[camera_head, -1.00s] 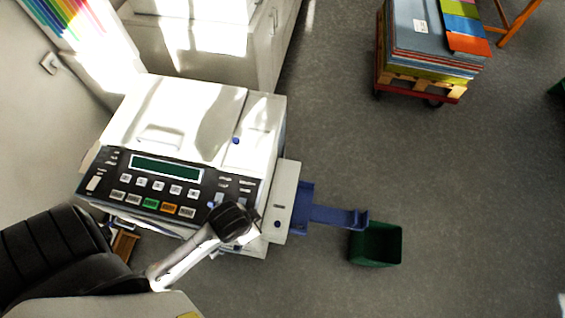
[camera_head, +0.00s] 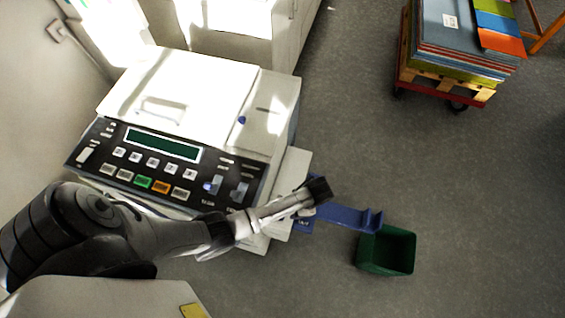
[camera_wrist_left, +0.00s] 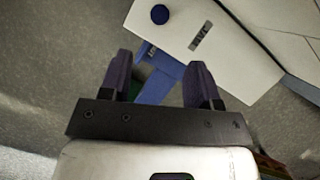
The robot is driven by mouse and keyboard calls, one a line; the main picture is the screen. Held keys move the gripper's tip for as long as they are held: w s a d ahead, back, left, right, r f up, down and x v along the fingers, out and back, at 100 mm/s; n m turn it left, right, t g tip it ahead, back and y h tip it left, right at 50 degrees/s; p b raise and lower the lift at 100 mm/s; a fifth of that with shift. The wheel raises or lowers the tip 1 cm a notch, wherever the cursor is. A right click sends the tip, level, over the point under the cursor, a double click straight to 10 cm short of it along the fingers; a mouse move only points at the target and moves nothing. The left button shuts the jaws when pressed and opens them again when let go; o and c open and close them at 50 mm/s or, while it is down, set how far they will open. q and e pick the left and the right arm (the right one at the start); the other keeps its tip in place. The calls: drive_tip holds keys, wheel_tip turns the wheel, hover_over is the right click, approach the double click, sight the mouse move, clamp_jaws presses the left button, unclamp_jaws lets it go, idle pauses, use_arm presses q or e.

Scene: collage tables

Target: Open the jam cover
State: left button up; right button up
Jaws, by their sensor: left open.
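The copier (camera_head: 170,95) stands at the left in the head view. A narrow white side cover (camera_head: 293,162), which may be the jam cover, sits on its right side. My left arm partly hides it. My left gripper (camera_head: 319,189) is over the lower part of the side cover, near the blue tray (camera_head: 350,217). In the left wrist view my left gripper (camera_wrist_left: 160,65) is open and empty, with the knob beyond its fingertips. My right gripper is out of view.
A green bin (camera_head: 388,250) stands on the floor near the blue tray's end. A cart (camera_head: 450,88) stacked with coloured boards is at the upper right. A white cabinet (camera_head: 245,45) stands behind the copier. The grey floor between is clear.

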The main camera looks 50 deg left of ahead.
use_arm(q)
drive_tip(key=b+x, duration=0.1)
drive_tip(key=x, duration=0.9)
drive_tip(key=shift+b+x, duration=0.4)
drive_tip(key=shift+x, duration=0.4)
drive_tip(key=shift+d, duration=0.1)
clamp_jaws()
